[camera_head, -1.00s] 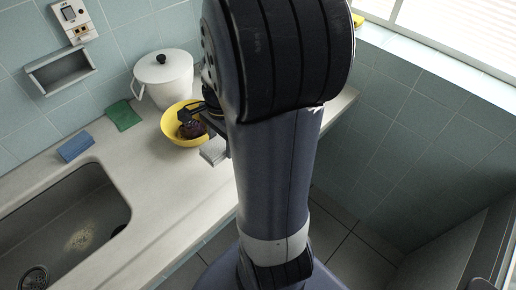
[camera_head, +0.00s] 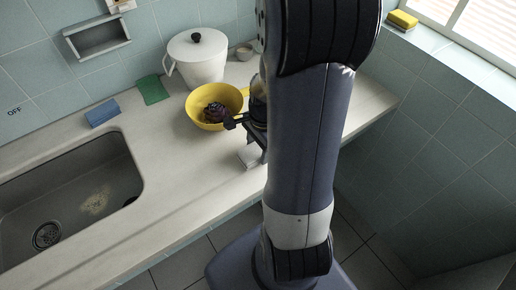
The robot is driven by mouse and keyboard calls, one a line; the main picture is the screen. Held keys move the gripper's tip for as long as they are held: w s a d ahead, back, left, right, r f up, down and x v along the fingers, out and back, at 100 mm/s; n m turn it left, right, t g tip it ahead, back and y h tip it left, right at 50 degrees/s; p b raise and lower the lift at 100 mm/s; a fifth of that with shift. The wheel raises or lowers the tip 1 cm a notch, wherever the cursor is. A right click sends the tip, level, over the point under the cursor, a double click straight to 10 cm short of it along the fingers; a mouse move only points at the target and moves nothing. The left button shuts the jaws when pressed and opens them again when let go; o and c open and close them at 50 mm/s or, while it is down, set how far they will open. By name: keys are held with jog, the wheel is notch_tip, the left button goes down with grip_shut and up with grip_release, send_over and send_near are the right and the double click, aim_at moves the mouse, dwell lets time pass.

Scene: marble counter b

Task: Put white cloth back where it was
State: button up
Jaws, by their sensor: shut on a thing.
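My gripper (camera_head: 246,137) is at the right side of the yellow bowl, partly hidden behind my arm. It is shut on a small, pale, block-like thing, which looks like the white cloth (camera_head: 249,156). The cloth shows just below the dark finger, over the front part of the counter. Whether it touches the counter, I cannot tell. One dark finger reaches left to the bowl's right rim.
The yellow bowl (camera_head: 237,97) holds a dark purple thing (camera_head: 215,112). A white lidded pot (camera_head: 199,62), a green cloth (camera_head: 152,89), a blue sponge (camera_head: 102,113) and the sink (camera_head: 70,190) lie left and behind. Bare counter (camera_head: 185,180) lies in front of the bowl.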

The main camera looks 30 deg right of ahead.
jog(key=shift+f, duration=0.25)
jog(key=shift+f, duration=0.15)
jog(key=o, duration=1)
jog(key=shift+c, duration=0.2)
notch_tip(320, 180, up, 12)
jog(key=d+p, duration=0.1)
jog(key=shift+d+r, duration=0.2)
jog(key=shift+f, duration=0.1)
jog(key=f, duration=0.4)
jog(key=a+f+b, duration=0.1)
jog(key=f, duration=0.7)
jog(key=shift+a+f, duration=0.25)
jog(key=shift+f, duration=0.05)
jog(key=shift+r, duration=1.95)
